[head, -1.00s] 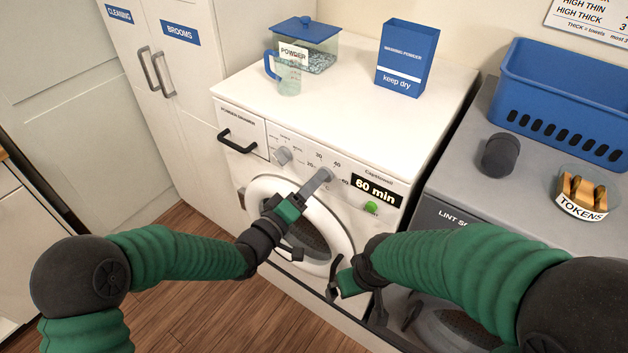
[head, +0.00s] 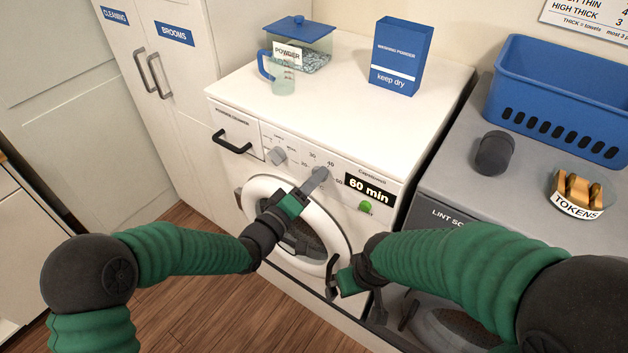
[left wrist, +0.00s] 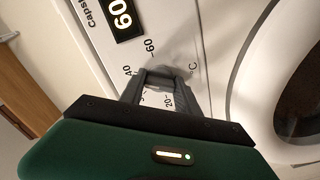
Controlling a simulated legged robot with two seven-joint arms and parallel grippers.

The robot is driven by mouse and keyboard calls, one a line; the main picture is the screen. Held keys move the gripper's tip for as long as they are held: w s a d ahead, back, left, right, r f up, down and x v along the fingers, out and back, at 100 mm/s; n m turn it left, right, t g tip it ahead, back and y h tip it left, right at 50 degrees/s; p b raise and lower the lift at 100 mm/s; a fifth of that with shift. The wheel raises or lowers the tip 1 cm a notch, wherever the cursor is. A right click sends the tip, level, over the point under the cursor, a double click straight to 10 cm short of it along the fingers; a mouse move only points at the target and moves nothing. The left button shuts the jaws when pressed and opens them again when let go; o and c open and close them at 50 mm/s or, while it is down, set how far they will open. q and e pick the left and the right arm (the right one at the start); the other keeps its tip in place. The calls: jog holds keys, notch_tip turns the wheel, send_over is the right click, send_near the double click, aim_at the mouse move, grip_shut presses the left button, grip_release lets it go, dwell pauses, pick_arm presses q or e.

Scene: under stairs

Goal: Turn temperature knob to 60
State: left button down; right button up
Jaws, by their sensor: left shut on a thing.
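The temperature knob (head: 321,172) is a small grey knob on the white washing machine's front panel. It is mostly hidden by my left gripper (head: 316,181), whose fingers are shut on it. The left wrist view also shows the fingers (left wrist: 172,88) over the dial, with 20, 40 and 60 printed around it. Where the knob's pointer stands is hidden. My right gripper (head: 342,282) hangs low in front of the washing machine, apart from the knob; I cannot tell whether it is open.
A display (head: 370,190) reads "60 min" above a green button (head: 365,208). Another grey knob (head: 277,156) is to the left. A measuring cup (head: 283,80), powder box (head: 300,45) and washing powder (head: 401,55) stand on top. The round door (head: 262,190) is below.

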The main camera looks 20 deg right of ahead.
pick_arm(q)
jog(key=shift+f, duration=0.25)
jog(key=shift+f+m+b, duration=0.1)
jog(key=shift+m+b, duration=0.45)
jog(key=shift+m, duration=0.15)
jog(key=m+b, duration=0.3)
jog(key=m, duration=0.1)
jog(key=shift+f, duration=0.15)
jog(key=m+b, duration=0.2)
jog(key=m, duration=0.1)
jog(key=shift+b, duration=0.35)
jog(key=shift+m+b, duration=1.1)
jog(key=shift+m, duration=0.7)
